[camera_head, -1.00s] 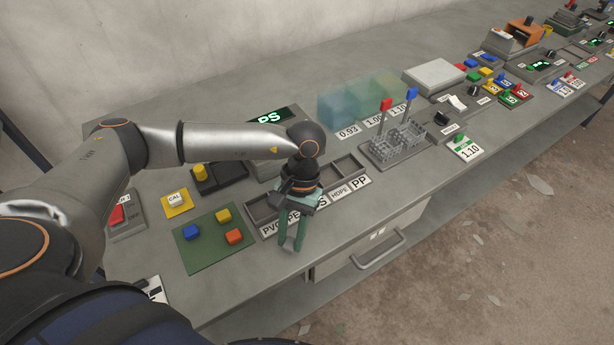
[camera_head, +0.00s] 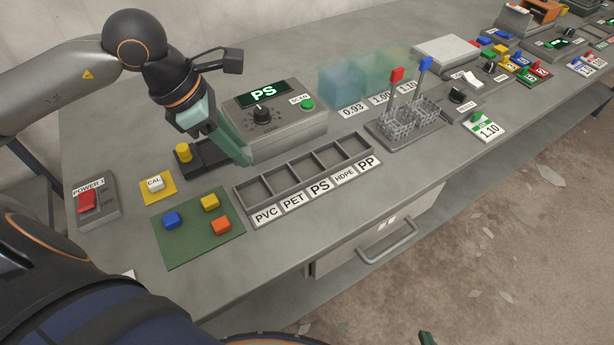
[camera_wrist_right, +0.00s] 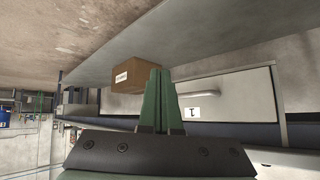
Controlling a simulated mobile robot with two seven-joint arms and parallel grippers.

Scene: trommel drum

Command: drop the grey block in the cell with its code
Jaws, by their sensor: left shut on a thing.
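My left gripper (camera_head: 243,158) is at the front left of the scanner box, behind the sorting tray. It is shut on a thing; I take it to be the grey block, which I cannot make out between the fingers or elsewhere. The scanner display (camera_head: 263,94) reads PS in green. The sorting tray has a row of cells labelled PVC, PET, PS, HDPE and PP; the PS label (camera_head: 320,187) marks the middle cell (camera_head: 308,165). The cells look empty. My right gripper (camera_wrist_right: 158,72) is shut and empty in the right wrist view, beside the bench front.
The scanner box (camera_head: 290,135) has a knob and a green button. A black device with a yellow knob (camera_head: 183,152) stands left of the gripper. A green mat (camera_head: 200,245) holds coloured blocks. Wire baskets (camera_head: 405,122) stand right. A cardboard box (camera_wrist_right: 136,75) shows in the wrist view.

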